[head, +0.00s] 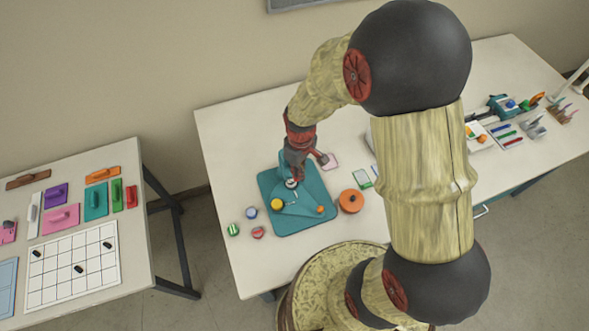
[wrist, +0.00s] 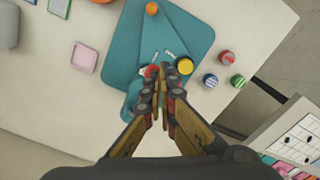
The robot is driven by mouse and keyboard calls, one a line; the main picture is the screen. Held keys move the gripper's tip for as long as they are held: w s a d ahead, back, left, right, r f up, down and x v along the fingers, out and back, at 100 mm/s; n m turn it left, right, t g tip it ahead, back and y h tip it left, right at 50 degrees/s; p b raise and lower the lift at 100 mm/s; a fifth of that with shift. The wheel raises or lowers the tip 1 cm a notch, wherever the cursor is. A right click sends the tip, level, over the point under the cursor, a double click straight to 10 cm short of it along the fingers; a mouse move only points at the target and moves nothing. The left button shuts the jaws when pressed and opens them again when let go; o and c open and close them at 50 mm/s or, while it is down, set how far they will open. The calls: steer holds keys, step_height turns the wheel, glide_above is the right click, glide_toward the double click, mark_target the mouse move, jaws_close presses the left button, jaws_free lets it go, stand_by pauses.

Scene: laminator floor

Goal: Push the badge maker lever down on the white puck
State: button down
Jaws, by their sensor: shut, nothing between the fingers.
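The badge maker is a teal board (head: 315,225) on the table, also seen in the wrist view (wrist: 200,32). A raised teal part on it, perhaps the lever (wrist: 158,38), has an orange ball (head: 320,209) near one end; the ball also shows in the wrist view (wrist: 151,8). A yellow round piece (head: 277,204) sits at the left of the board. A small white piece (head: 291,183), perhaps the white puck, shows just below my gripper (head: 293,173). My gripper is shut and empty above the board; its fingers (wrist: 160,80) hide part of it. Contact cannot be told.
A blue puck (head: 250,212), a green puck (head: 233,229) and a red puck (head: 257,232) lie left of the board. An orange round container (head: 350,201) stands close on its right. A pink square (head: 328,161) lies behind. The table's left back area is clear.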

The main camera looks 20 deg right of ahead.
step_height(320, 180, down, 8)
steer(key=b, duration=0.5)
stand_by(1.0)
steer(key=shift+r, duration=0.2)
steer(key=shift+r+p, duration=3.8)
steer(key=shift+r, duration=1.65)
steer(key=shift+f, duration=0.1)
